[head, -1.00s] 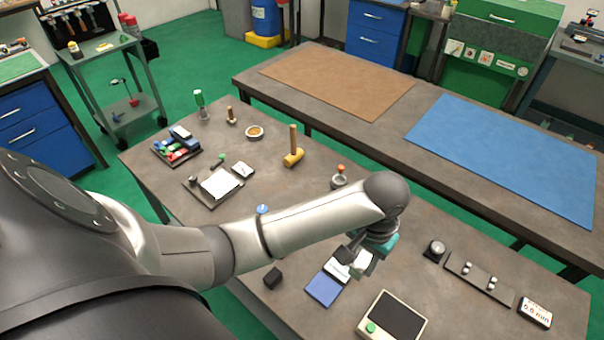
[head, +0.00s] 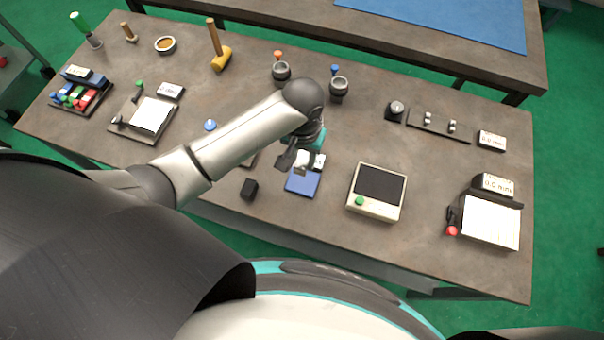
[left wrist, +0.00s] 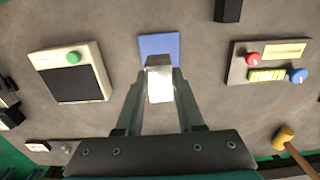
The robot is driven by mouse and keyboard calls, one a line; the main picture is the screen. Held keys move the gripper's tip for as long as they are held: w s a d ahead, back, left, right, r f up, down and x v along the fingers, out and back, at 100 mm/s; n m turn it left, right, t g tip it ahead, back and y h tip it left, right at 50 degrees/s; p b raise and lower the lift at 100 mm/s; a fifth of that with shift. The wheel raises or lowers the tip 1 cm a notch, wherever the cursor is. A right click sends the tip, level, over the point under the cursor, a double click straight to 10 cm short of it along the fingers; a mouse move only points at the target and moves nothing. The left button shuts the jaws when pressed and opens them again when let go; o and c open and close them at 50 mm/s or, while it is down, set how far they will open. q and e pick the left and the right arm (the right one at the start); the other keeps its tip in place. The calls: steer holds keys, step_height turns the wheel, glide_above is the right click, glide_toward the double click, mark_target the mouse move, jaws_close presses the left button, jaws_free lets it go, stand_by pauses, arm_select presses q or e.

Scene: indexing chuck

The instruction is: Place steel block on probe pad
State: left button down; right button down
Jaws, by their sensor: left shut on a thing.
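My left gripper (head: 300,161) is shut on the steel block, a small pale silver block (left wrist: 159,64) between its fingertips in the left wrist view. In the head view the block is partly hidden by the fingers. The blue pad (head: 303,185), likely the probe pad, lies flat on the bench just on the near side of the gripper. It also shows in the left wrist view (left wrist: 158,43), with the block overlapping its lower edge. I cannot tell whether the block touches it. My right gripper is not in view.
A boxy device with a dark screen and green button (head: 378,191) stands right of the pad. A small black block (head: 249,188) lies left of it. A gauge with white plate (head: 490,220) is far right.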

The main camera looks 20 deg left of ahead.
mark_target(302, 159)
arm_select(q)
step_height(302, 159, down, 9)
steer(key=shift+r+b, duration=0.2)
steer(key=shift+b, duration=0.8)
steer(key=shift+f, duration=0.1)
steer(key=shift+f, duration=0.1)
steer(key=c, duration=0.5)
jaws_free()
step_height(302, 159, up, 12)
steer(key=p, duration=0.3)
steer(key=shift+r, duration=0.2)
